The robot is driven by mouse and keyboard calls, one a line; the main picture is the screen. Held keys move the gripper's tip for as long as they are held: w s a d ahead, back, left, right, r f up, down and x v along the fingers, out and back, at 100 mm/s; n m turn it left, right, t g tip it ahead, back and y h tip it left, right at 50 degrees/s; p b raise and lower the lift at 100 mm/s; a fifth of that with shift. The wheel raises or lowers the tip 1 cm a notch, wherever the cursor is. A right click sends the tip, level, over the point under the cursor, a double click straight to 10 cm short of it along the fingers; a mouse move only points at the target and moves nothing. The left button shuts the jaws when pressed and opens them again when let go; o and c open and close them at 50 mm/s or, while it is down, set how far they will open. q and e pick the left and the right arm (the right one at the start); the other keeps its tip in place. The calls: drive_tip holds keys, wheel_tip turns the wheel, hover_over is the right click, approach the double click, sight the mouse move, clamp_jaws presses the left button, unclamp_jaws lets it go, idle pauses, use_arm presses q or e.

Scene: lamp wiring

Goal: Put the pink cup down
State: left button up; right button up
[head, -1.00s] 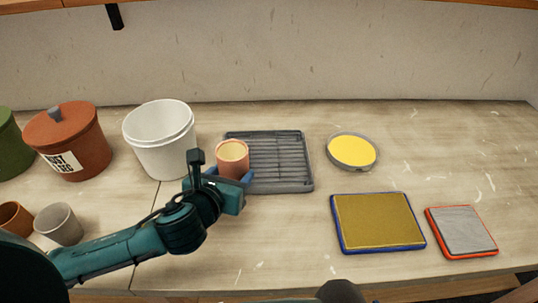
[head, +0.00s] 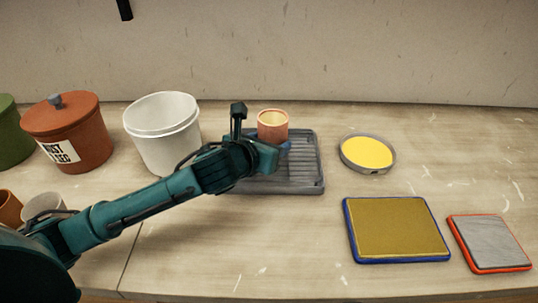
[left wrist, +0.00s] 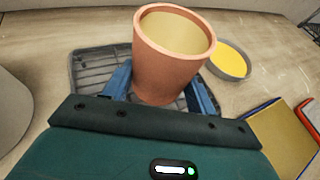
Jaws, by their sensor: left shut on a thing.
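The pink cup (head: 272,127) is upright over the grey ribbed rack (head: 308,178). My left gripper (head: 284,147) is shut on the cup, with a blue finger showing beside it. In the left wrist view the cup (left wrist: 172,58) stands between the blue fingers of my left gripper (left wrist: 160,92), and its yellowish inside shows. The rack (left wrist: 88,68) lies beneath and behind it there. I cannot tell whether the cup's base touches the rack. My right gripper is not in view.
A white bucket (head: 165,148) and a terracotta lidded jar (head: 85,120) stand left of the rack. A round yellow dish (head: 367,153) lies to its right. A blue-edged yellow mat (head: 397,228) and red-edged grey mat (head: 490,243) lie front right. Table between rack and yellow mat is bare.

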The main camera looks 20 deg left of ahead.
use_arm(q)
wheel_tip(320, 180, down, 3)
drive_tip(key=shift+f, duration=0.2)
drive_tip(key=o, duration=1.3)
drive_tip(key=shift+s+r, duration=0.1)
drive_tip(key=shift+s, duration=0.05)
drive_tip(key=v, duration=1.1)
drive_tip(key=shift+s+a+r, duration=0.1)
drive_tip(key=shift+s+r, duration=0.1)
drive_tip(key=shift+s, duration=0.1)
